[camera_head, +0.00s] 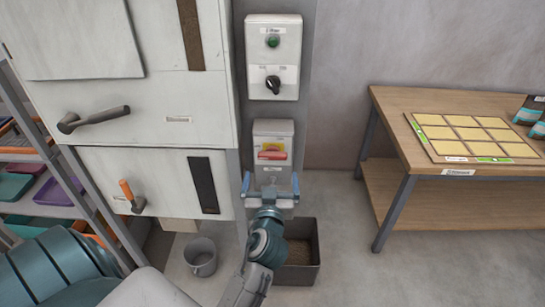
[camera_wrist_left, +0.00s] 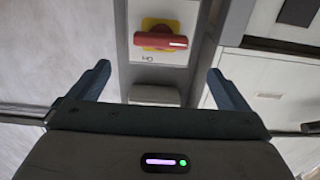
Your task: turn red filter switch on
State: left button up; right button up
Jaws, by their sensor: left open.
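The red switch (camera_head: 271,155) is a red handle on a yellow plate, on a light grey box (camera_head: 273,130) low on the grey post. In the left wrist view the red handle (camera_wrist_left: 161,41) lies across the yellow plate (camera_wrist_left: 161,27), ahead of the gap between my fingers. A label by it reads "On" or similar, upside down. My left gripper (camera_head: 270,180) is open and empty, just below the switch in the head view, with its fingers spread to either side and apart from the handle. My right gripper is not in view.
A control box (camera_head: 273,60) with a green button and black knob is above the switch. A white cabinet with handles (camera_head: 95,118) stands left. A dark bin (camera_head: 300,273) and grey bucket (camera_head: 200,256) are below. A wooden table (camera_head: 400,120) stands right.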

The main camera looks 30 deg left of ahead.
aim_at(272, 156)
pick_arm(q)
jog(key=p+x, duration=0.2)
jog(key=x, duration=0.5)
jog(key=shift+w+a+r+p, duration=0.1)
jog(key=shift+w+a+p, duration=0.05)
jog(key=shift+w+p, duration=0.2)
jog(key=shift+w+a, duration=0.3)
jog(key=shift+w, duration=0.1)
jog(key=c, duration=1)
